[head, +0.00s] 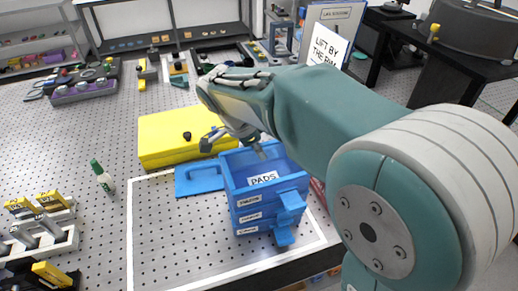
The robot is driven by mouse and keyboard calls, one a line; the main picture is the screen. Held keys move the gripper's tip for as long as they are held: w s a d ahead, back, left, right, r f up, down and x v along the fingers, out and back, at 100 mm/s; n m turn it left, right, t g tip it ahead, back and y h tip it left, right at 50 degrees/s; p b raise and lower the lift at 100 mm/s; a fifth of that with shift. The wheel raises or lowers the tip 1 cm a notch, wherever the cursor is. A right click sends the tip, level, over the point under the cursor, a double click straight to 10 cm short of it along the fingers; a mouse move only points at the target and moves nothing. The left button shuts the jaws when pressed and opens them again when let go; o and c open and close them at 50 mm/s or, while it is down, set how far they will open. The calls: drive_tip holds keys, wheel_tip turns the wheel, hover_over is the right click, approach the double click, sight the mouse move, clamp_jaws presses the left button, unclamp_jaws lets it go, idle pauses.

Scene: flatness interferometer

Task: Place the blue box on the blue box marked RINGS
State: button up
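A stack of blue open-topped boxes (241,192) stands on the perforated table. Small white labels on its near side are too small to read, so I cannot tell which box is marked RINGS. A label reading PADS shows inside the top box. A flat blue piece (200,179) lies just left of the stack; I cannot tell whether it is a separate box or lid. My gripper (236,146) is above the back left of the stack, its fingers spread apart, with nothing seen between them. My arm hides part of the area behind and right of the stack.
A yellow case (172,137) with a black knob lies behind the blue piece. Grey holders with yellow parts (39,222) are at the front left. The table's front edge is near the stack.

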drive_tip(key=o, duration=0.3)
drive_tip(key=v, duration=1.2)
drive_tip(key=shift+d+r, duration=0.1)
drive_tip(key=s+d+n+y, duration=0.1)
drive_tip(key=s+d+n, duration=0.1)
drive_tip(key=d, duration=0.1)
drive_tip(key=s+d+f+n+y, duration=0.1)
drive_tip(key=s+d+n, duration=0.2)
drive_tip(key=d, duration=0.1)
drive_tip(key=s+d+n+t+y, duration=0.1)
drive_tip(key=s+d+n, duration=0.1)
drive_tip(key=s+d, duration=0.1)
drive_tip(key=shift+d+f, duration=0.35)
drive_tip(key=shift+d, duration=0.35)
drive_tip(key=s+d+f+n+t+y, duration=0.1)
drive_tip(key=s+d+f+n+t, duration=0.2)
drive_tip(key=s, duration=0.6)
wheel_tip(320, 180, down, 4)
drive_tip(key=d+n, duration=0.2)
drive_tip(key=n, duration=0.2)
drive_tip(key=shift+s+d+n, duration=0.25)
drive_tip(key=shift+d+n, duration=0.05)
drive_tip(key=shift+n, duration=0.1)
drive_tip(key=shift+r, duration=0.15)
